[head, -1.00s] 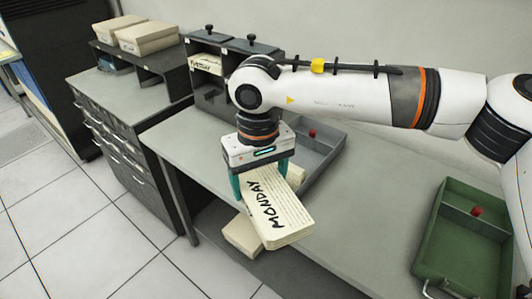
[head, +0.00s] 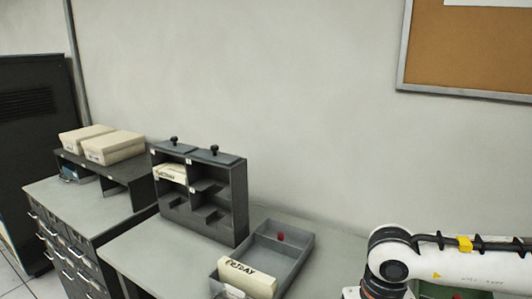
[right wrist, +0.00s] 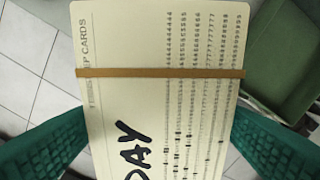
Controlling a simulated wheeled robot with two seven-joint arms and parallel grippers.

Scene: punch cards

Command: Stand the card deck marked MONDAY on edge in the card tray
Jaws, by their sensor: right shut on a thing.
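In the right wrist view, a cream card deck (right wrist: 150,110) with a tan band lies between the teal fingers of my right gripper (right wrist: 160,122), which is shut on it. Its black lettering shows only "DAY"; the one-second-old head view reads MONDAY. In the head view my right arm comes in at the lower right, with its gripper cut off by the bottom edge. A grey tray (head: 297,262) with a red knob stands on the bench to its left. Another deck (head: 247,280), apparently marked FRIDAY, is at its near end. My left gripper is out of view.
A dark rack (head: 240,205) with compartments stands behind the grey tray and holds a deck (head: 170,175). Cream boxes (head: 113,147) sit on a shelf at the left. A green tray (right wrist: 285,60) shows beside the held deck in the right wrist view.

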